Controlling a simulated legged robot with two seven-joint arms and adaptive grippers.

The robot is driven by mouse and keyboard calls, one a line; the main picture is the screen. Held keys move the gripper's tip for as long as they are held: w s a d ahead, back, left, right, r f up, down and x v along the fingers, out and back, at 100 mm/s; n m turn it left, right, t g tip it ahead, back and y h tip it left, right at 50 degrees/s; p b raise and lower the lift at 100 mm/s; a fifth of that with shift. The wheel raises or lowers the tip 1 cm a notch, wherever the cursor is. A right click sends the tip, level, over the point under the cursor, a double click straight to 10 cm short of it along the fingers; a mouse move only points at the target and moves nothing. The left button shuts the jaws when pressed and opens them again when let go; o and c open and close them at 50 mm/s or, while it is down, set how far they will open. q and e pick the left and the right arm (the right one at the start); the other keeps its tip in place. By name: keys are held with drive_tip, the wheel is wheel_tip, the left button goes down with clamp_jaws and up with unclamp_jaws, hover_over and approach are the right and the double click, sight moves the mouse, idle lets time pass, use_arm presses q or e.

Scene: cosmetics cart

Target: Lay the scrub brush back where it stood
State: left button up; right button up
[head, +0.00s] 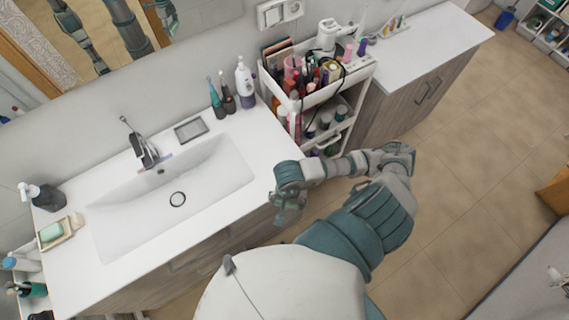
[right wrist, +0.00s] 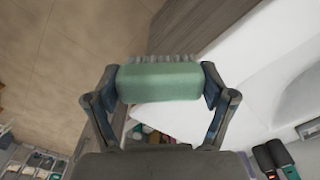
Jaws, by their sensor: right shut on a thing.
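The scrub brush (right wrist: 158,83) has a green block body with a row of pale bristles along its far edge in the right wrist view. My right gripper (right wrist: 160,88) is shut on it, one finger at each end. In the head view my right gripper (head: 288,207) is just off the right front corner of the white washbasin counter (head: 262,160). The brush is hard to make out there, mostly hidden by the gripper. My left gripper is not in view.
A cart (head: 352,74) crowded with cosmetics stands right of the counter. A soap dish (head: 68,236) with a green bar, a dark dispenser (head: 48,197) and several bottles stand on the counter. The basin (head: 215,172) is empty. Floor (head: 465,160) to the right is clear.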

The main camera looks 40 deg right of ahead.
drive_tip(key=w+d+b, duration=0.1)
drive_tip(key=w+d, duration=0.1)
drive_tip(key=w, duration=0.2)
drive_tip(key=w+d+f+b, duration=0.1)
drive_tip(key=w+d+b, duration=0.1)
drive_tip(key=w+d, duration=0.1)
drive_tip(key=w+d+b, duration=0.1)
drive_tip(key=w+d, duration=0.2)
drive_tip(key=w, duration=0.2)
drive_tip(key=shift+w+d+f, duration=0.35)
drive_tip(key=shift+w, duration=0.1)
wheel_tip(320, 180, down, 4)
drive_tip(key=shift+r+p, duration=0.25)
drive_tip(key=shift+p, duration=0.05)
drive_tip(key=o, duration=0.6)
drive_tip(key=shift+o, duration=1.3)
wheel_tip(320, 180, up, 12)
drive_tip(key=b, duration=0.1)
